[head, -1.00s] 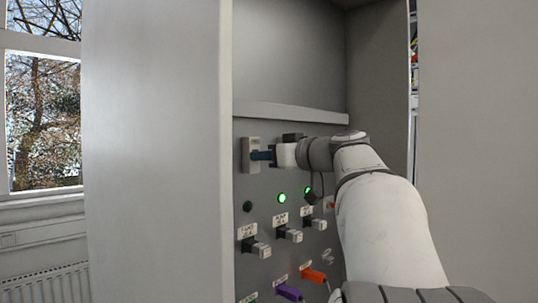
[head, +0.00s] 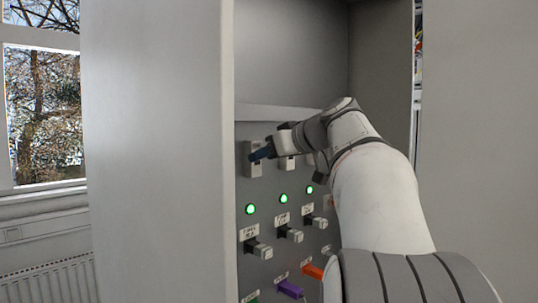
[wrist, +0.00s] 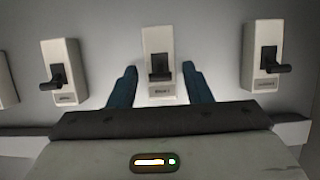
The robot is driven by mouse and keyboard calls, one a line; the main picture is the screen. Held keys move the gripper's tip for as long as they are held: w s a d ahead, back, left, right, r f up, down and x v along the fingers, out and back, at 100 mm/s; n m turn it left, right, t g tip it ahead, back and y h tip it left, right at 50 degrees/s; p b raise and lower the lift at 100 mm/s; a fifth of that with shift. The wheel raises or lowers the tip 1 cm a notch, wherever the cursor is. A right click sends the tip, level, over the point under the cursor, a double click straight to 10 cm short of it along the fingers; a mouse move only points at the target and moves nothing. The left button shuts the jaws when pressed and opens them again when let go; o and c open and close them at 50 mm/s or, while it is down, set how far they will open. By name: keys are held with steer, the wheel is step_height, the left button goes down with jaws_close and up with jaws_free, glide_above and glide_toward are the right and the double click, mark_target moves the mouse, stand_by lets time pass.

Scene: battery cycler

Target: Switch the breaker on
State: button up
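The breaker (wrist: 160,45) is a pale box with a dark lever and a small label, centred in the wrist view. Its lever (wrist: 160,68) sticks out towards the camera. In the head view the breaker (head: 252,168) is at the top left of the panel, partly behind the fingers. My gripper (head: 261,153) is open, its blue fingers at the breaker's front. In the wrist view the fingers of my gripper (wrist: 159,72) stand either side of the breaker, with gaps. Contact with the lever cannot be told.
Similar breakers flank it, one left (wrist: 66,60) and one right (wrist: 264,42) in the wrist view. Below are three lit green lamps, the leftmost lamp (head: 250,209) under this breaker, then labelled plugs (head: 257,249) and coloured connectors (head: 291,290). A cabinet wall (head: 160,150) stands close on the left.

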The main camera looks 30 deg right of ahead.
steer(key=shift+o, duration=0.5)
steer(key=shift+s, duration=0.1)
steer(key=b+v, duration=0.2)
steer(key=v, duration=0.5)
steer(key=shift+s+r, duration=0.2)
steer(key=shift+s, duration=0.15)
